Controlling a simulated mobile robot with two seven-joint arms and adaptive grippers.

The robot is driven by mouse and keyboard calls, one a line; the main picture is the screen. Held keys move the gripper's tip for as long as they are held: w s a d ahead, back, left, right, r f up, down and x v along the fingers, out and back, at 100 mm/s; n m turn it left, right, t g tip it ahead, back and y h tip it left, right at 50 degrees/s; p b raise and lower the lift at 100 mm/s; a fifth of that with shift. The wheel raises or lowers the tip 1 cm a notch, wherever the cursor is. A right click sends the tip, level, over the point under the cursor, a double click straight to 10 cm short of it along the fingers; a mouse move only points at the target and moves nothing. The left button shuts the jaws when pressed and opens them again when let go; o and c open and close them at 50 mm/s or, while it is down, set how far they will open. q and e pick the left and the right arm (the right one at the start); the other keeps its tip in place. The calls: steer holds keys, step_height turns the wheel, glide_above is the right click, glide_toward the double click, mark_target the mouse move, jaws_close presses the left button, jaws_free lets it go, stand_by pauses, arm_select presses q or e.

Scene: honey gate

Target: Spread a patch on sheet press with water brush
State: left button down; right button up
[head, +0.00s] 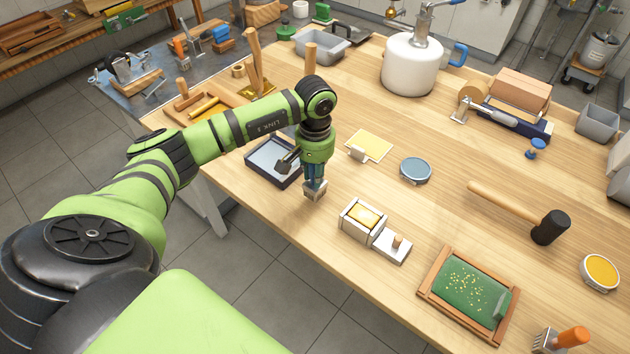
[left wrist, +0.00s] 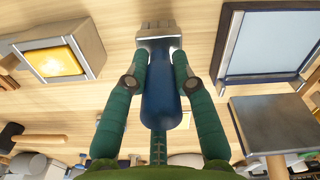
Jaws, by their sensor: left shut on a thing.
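My left gripper (head: 315,172) is shut on the blue handle of a brush (head: 315,190), which hangs bristles-down by the table's near edge. In the left wrist view the two green fingers (left wrist: 160,85) clasp the blue handle (left wrist: 160,95), with a pale brush head beyond. A dark-framed tray with a pale blue-grey surface (head: 262,158), which looks like the sheet press, lies just left of the brush, partly hidden by my arm. It also shows in the left wrist view (left wrist: 262,45). I cannot tell whether the bristles touch the table.
A metal box with a yellow block (head: 352,228) stands right of the brush. A yellow sheet (head: 372,143) and a round tin (head: 415,170) lie behind.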

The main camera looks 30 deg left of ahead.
arm_select(q)
steer(key=shift+r+p, duration=0.9)
steer(key=shift+r, duration=1.25)
steer(key=shift+d, duration=0.15)
steer(key=s+d+r+m, duration=0.3)
steer(key=s+d+r, duration=0.7)
steer(key=d, duration=0.2)
steer(key=shift+m, duration=0.3)
steer(key=shift+d, duration=0.15)
